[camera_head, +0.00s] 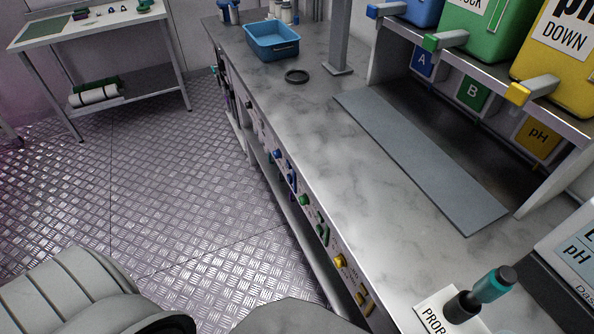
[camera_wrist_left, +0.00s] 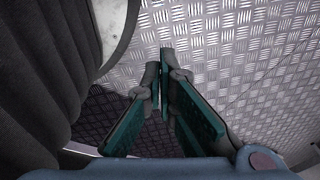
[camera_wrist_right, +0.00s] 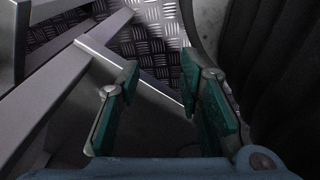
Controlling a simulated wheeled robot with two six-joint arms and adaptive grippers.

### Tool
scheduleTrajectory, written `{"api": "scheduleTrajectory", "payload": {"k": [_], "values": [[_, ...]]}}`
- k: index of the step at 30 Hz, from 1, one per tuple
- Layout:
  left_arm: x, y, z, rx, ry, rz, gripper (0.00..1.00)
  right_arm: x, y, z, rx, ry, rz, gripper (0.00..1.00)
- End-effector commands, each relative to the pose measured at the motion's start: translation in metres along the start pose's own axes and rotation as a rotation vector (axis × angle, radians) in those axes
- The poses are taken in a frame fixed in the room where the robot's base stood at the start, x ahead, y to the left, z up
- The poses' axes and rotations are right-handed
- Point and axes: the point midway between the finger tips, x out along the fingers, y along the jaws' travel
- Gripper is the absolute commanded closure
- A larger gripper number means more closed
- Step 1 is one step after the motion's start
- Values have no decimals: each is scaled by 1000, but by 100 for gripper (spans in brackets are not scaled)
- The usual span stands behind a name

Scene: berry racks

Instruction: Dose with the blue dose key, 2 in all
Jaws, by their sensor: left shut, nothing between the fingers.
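My left gripper (camera_wrist_left: 164,62) is shut and empty above the metal floor in the left wrist view. My right gripper (camera_wrist_right: 160,65) is open and empty, with a gap between its fingertips. Neither gripper shows in the head view, so both are away from the blue controls.
Green controls (camera_head: 304,200) and yellow controls (camera_head: 341,261) follow along the same panel. Blue, green and yellow containers (camera_head: 488,30) stand on a shelf at the right. A blue tub (camera_head: 272,48) and a black ring (camera_head: 297,77) are on the bench. The floor (camera_head: 140,180) left of it is clear.

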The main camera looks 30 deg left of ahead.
Motion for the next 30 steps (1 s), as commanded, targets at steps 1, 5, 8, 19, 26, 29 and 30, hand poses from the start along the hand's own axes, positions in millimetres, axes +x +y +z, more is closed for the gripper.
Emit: {"api": "scheduleTrajectory", "payload": {"k": [1, 5, 8, 19, 26, 29, 30], "values": [[0, 0, 6, 1, -10, 0, 100, 0, 0, 4, 0, -7, 0, 67], [-2, -1, 25, 3, -41, -1, 100, -2, 0, 23, -2, -37, -1, 62], [1, -7, 20, 20, -28, -11, 100, 0, -1, 35, -3, -57, -1, 60], [21, -116, -145, 522, 266, -297, 100, 55, 1, 15, -10, -10, 8, 60], [-23, -186, -285, 971, 458, -654, 100, 97, 8, 26, -21, -19, 21, 60], [-58, -205, -343, 1175, 516, -855, 100, 116, 7, 32, -25, -25, 22, 60], [-74, -211, -364, 1254, 532, -942, 100, 124, 6, 34, -26, -25, 22, 60]]}}
